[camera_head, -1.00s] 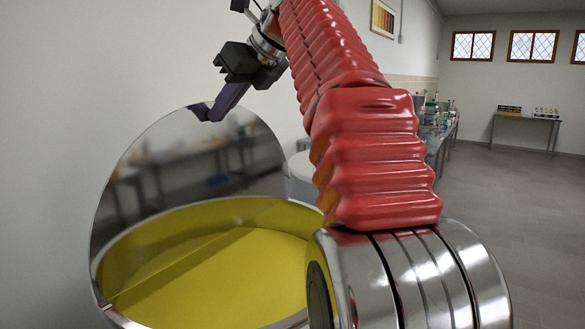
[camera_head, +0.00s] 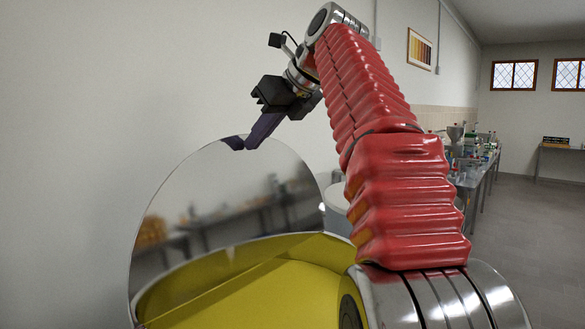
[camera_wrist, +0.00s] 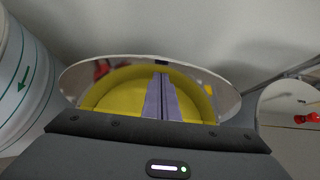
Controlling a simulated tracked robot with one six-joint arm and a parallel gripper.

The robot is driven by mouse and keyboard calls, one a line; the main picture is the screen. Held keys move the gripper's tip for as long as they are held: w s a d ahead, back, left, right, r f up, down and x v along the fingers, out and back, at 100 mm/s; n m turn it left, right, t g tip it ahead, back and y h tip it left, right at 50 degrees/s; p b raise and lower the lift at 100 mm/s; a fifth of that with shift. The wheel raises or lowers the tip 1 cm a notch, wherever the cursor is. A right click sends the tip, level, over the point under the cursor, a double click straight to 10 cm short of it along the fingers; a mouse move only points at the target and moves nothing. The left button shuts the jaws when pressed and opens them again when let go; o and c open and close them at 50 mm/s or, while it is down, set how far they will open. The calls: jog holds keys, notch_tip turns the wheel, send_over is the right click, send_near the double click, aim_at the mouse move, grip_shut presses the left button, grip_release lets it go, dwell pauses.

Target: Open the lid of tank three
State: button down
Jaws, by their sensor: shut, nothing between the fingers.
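The tank (camera_head: 340,243) with yellow contents stands at the bottom of the head view. Its round mirror-like lid (camera_head: 205,195) is raised, standing steeply behind the opening and reflecting the room and the yellow. My gripper (camera_head: 238,143) is shut and empty, its purple fingertips at the lid's top edge; I cannot tell whether they touch it. In the wrist view my closed fingers (camera_wrist: 162,78) overlap a shiny-rimmed oval (camera_wrist: 100,72) with yellow in it. No tank number is readable.
A plain wall stands close behind the lid. A white drum (camera_wrist: 22,85) with a green arrow is left in the wrist view, and a round shiny disc (camera_wrist: 290,115) is at right. A bench (camera_head: 480,175) with equipment lines the wall; the floor (camera_head: 530,230) at right is clear.

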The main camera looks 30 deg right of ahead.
jog(key=v, duration=0.6)
jog(key=shift+s, duration=0.3)
jog(key=shift+s+r, duration=0.1)
jog(key=shift+r, duration=0.05)
